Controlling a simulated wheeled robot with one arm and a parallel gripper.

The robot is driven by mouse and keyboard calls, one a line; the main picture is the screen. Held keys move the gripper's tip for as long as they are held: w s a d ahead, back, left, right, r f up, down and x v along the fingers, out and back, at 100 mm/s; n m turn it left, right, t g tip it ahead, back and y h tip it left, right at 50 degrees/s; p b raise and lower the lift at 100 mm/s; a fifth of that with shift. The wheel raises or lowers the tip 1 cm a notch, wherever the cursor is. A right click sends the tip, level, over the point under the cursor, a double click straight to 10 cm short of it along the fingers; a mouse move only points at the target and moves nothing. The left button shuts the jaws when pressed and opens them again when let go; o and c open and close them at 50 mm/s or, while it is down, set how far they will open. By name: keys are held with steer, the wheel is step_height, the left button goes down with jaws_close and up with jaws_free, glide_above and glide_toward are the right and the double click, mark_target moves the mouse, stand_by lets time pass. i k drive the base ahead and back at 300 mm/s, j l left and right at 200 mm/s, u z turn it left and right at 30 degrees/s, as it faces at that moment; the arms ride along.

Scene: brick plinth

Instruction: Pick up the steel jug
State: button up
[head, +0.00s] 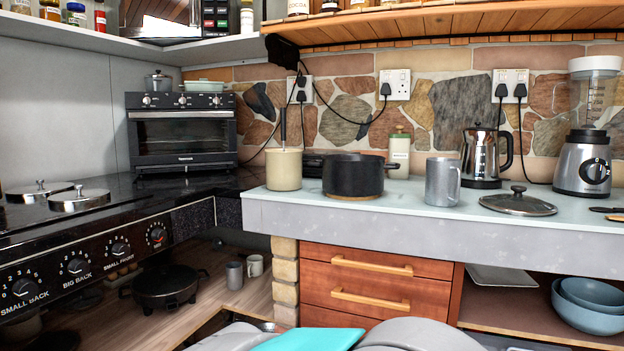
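A plain grey steel jug (440,182) stands upright on the pale countertop, near its front edge. Its handle is on its right side. It stands between a black pot and a glass lid, apart from both. A steel and glass kettle (481,158) with a black handle stands behind it to the right, against the stone wall. Grey and teal parts of my own arm show at the bottom edge of the head view. My gripper is not in view.
The black pot (352,174) and a cream utensil pot (284,169) stand left of the jug. The glass lid (517,202) lies right of it, with a blender (586,135) beyond. Drawers (370,282) are below; a wooden shelf (440,22) overhangs the counter. The stove is at left.

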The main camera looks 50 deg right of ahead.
mark_target(443, 174)
steer(key=z, duration=2.2)
